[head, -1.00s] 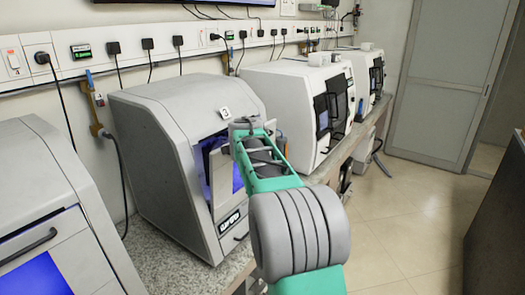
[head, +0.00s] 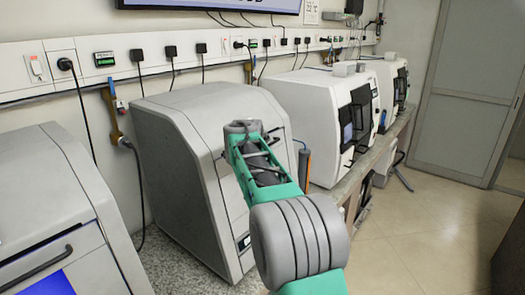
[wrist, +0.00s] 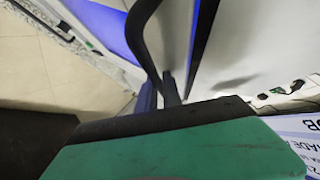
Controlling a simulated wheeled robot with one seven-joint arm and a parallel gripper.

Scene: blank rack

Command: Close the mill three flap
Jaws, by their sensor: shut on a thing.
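The middle grey mill (head: 185,150) stands on the bench in the head view, and my arm covers much of its front. I cannot read its number now. In the wrist view a black curved handle (wrist: 143,40) runs down to my gripper (wrist: 161,93), which is shut on it. A pale panel (wrist: 235,50), which looks like the flap, fills the right of the wrist view, and blue light shows beside the handle. In the head view my fingertips are hidden behind my wrist. How far the flap stands open cannot be told.
Another grey mill (head: 45,210) with a dark handle and blue window stands close at left. White machines (head: 318,115) stand farther right along the bench. A grey door (head: 470,90) is at the back right. Tiled floor (head: 425,235) lies clear at right.

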